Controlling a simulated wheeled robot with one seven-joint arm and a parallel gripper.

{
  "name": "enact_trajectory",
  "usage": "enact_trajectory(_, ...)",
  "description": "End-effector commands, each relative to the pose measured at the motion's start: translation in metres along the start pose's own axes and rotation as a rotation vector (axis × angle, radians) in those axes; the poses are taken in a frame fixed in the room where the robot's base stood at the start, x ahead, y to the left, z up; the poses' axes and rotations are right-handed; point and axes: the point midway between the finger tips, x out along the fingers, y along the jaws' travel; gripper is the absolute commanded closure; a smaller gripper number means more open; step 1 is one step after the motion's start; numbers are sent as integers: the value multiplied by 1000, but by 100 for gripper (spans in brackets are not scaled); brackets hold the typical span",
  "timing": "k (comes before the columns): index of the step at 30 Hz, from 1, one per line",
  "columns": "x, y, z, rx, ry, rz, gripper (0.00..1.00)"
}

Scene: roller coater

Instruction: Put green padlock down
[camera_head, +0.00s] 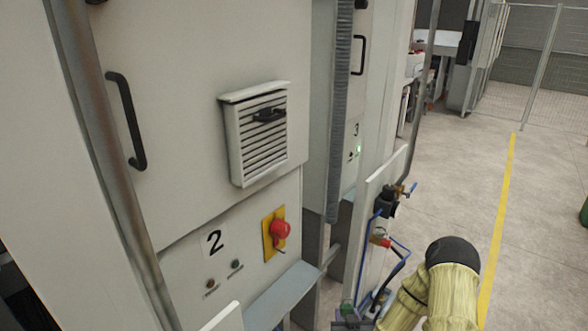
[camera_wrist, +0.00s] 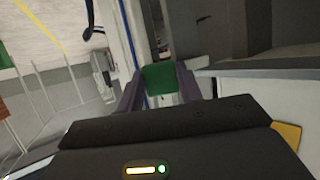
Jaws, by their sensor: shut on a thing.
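The green padlock (camera_wrist: 159,78) shows in the wrist view between the two dark purple fingers of my gripper (camera_wrist: 158,88). My gripper is shut on it, with one finger against each side. The padlock's green body faces the camera; its shackle cannot be made out. White machine surfaces lie beyond and beside it. In the head view my beige-covered arm fills the lower right, and the padlock cannot be made out with certainty there.
A white cabinet (camera_head: 185,110) marked 2 carries a red knob on a yellow plate (camera_head: 276,236) and a louvred vent (camera_head: 262,135). A grey ledge (camera_head: 285,295) juts out below. Blue pipes and a red-handled valve (camera_head: 380,241) stand right of it. Open floor (camera_head: 470,185) lies right.

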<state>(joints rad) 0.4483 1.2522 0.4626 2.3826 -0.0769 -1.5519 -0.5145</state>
Motion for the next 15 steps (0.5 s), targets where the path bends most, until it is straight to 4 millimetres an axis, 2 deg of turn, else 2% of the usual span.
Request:
enact_trajectory(8, 0, 0, 1, 0, 0, -2, 90)
enact_trajectory(11, 1, 1, 10, 1, -3, -4, 90)
enact_trajectory(15, 2, 3, 36, 0, -8, -4, 90)
